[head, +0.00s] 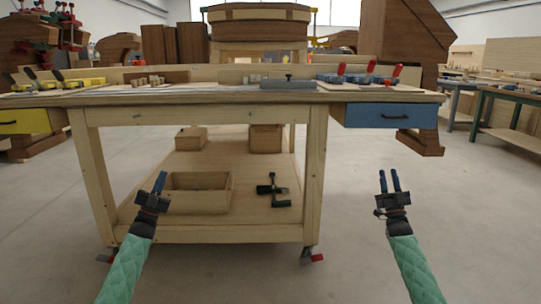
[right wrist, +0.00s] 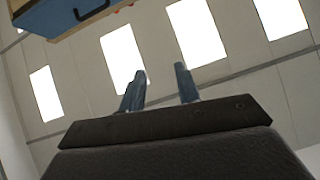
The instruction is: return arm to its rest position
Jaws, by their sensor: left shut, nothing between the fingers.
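My left gripper (head: 160,182) is in the head view at lower left, in front of the workbench's lower shelf. Its blue fingers are together and hold nothing. My right gripper (head: 389,180) is at lower right in the head view, beside the workbench and below its blue drawer. Its two blue fingers stand apart with nothing between them. The right wrist view also shows these fingers (right wrist: 160,88) apart and empty, pointing up toward a pale wall or ceiling with bright panes. Both arms have green sleeves and are clear of the bench.
The wooden workbench (head: 220,113) stands ahead, with clamps and small blocks on top. Its blue drawer (head: 391,115) is above my right gripper and also shows in the right wrist view (right wrist: 60,12). An open wooden box (head: 200,200) and a black clamp (head: 272,190) lie on its lower shelf. The floor at right is clear.

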